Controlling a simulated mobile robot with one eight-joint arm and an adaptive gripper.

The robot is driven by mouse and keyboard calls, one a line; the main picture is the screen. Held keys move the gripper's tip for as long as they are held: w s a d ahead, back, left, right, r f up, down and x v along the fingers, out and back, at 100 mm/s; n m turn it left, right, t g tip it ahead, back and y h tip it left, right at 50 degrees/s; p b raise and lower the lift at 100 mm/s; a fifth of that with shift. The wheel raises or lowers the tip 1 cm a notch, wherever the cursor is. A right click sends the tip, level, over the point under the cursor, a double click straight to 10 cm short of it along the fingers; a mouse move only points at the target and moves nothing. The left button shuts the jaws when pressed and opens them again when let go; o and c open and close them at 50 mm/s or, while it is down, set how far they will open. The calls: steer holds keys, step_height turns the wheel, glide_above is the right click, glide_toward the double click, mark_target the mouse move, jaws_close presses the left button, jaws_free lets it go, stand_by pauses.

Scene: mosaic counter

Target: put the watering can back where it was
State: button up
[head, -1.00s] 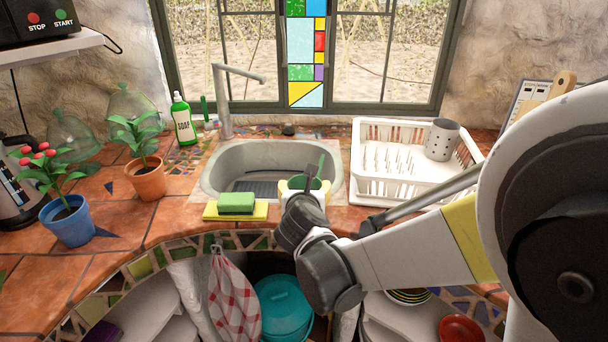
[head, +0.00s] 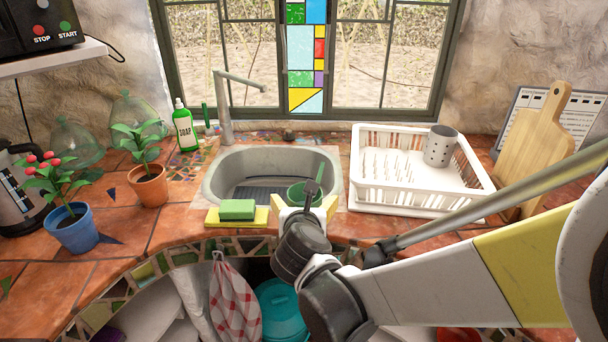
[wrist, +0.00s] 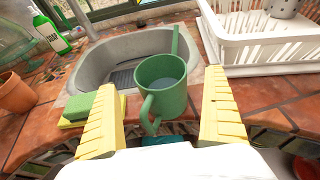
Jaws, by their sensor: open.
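The green watering can (wrist: 163,92) is at the front of the sink. In the wrist view its handle faces me and its spout points away over the basin. My gripper (wrist: 160,84) is open, with one yellow finger on each side of the can and visible gaps between. In the head view the can (head: 298,193) is partly hidden behind my gripper (head: 307,207). I cannot tell whether its base rests on the sink's front rim or hangs above it.
The grey sink (head: 225,165) has a tap at its back left. A green sponge (head: 237,209) on a yellow cloth lies left of my gripper. A white dish rack (head: 400,195) stands to the right. Potted plants (head: 150,185) and a soap bottle (head: 184,128) stand to the left.

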steer(key=p+v, duration=0.2)
steer(key=v, duration=0.4)
steer(key=s+d+m+g+h, duration=0.1)
steer(key=s+d+m+g, duration=0.4)
steer(key=d+m, duration=1.2)
steer(key=s+d+m+g+y, duration=0.1)
steer(key=s+m, duration=1)
steer(key=m, duration=0.7)
steer(key=shift+s+d+r+m+g, duration=0.2)
steer(key=shift+d+m+g, duration=0.1)
steer(key=shift+c, duration=0.3)
